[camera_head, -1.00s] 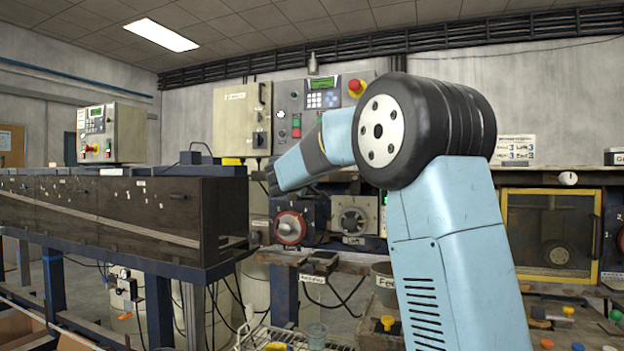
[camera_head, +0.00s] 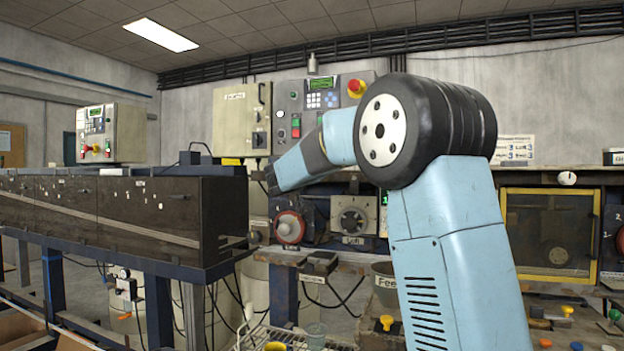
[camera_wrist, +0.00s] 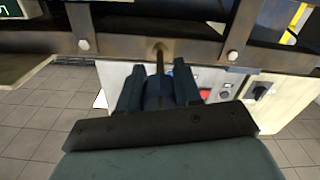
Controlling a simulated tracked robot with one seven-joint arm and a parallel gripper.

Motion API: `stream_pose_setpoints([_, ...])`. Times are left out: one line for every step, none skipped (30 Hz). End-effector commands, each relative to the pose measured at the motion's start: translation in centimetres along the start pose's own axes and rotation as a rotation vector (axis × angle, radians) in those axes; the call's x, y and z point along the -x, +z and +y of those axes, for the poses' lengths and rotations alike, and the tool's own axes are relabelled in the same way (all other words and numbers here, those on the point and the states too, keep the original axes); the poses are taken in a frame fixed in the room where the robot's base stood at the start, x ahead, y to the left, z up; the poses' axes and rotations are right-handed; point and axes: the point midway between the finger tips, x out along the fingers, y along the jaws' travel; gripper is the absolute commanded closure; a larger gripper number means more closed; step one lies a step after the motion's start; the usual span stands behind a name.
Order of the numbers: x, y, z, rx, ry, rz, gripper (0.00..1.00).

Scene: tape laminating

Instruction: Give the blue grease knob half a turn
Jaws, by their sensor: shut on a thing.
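In the wrist view my gripper (camera_wrist: 158,76) has its two dark fingers closed on a dark blue knob (camera_wrist: 157,94). A short thin shaft stands between the knob and a brown metal bar at the top of that view. The knob's marks and exact angle are too dark and partly covered to read. In the head view my arm reaches left and back toward the machine, its dark end (camera_head: 271,181) beside the panel with a red-rimmed dial (camera_head: 289,227). The knob cannot be made out there.
A long dark machine housing (camera_head: 150,215) stands at the left. A control box (camera_head: 325,105) with a red stop button is behind my arm. A yellow-framed window (camera_head: 549,236) is at the right, with several small coloured caps below it. Bolts (camera_wrist: 232,56) sit on the bar close to my fingers.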

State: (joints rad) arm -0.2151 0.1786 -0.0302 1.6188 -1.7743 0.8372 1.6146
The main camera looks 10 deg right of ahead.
Motion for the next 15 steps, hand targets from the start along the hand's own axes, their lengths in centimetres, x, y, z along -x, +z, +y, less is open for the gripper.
stream_pose_setpoints([0.00,0.48,-0.38,-0.015,-0.005,-0.007,0.97])
stream_pose_setpoints([0.01,0.47,-0.38,-0.029,-0.005,-0.007,0.97])
stream_pose_setpoints([0.01,0.47,-0.38,-0.043,-0.005,-0.007,0.97])
stream_pose_setpoints([0.01,0.46,-0.38,-0.053,-0.005,-0.007,0.97])
stream_pose_setpoints([0.01,0.46,-0.39,-0.062,-0.005,-0.007,0.97])
stream_pose_setpoints([0.01,0.45,-0.39,-0.072,-0.005,-0.006,0.97])
stream_pose_setpoints([0.02,0.45,-0.39,-0.079,-0.005,-0.006,0.97])
stream_pose_setpoints([0.02,0.44,-0.40,-0.085,-0.005,-0.006,0.97])
stream_pose_setpoints([0.02,0.44,-0.40,-0.091,-0.005,-0.006,0.97])
stream_pose_setpoints([0.02,0.43,-0.40,-0.094,-0.005,-0.006,0.97])
stream_pose_setpoints([0.03,0.43,-0.40,-0.097,-0.005,-0.006,0.97])
stream_pose_setpoints([0.03,0.42,-0.40,-0.100,-0.005,-0.006,0.97])
stream_pose_setpoints([0.03,0.42,-0.40,-0.102,-0.005,-0.006,0.97])
stream_pose_setpoints([0.03,0.41,-0.41,-0.103,-0.005,-0.006,0.97])
stream_pose_setpoints([0.03,0.41,-0.41,-0.104,-0.005,-0.006,0.97])
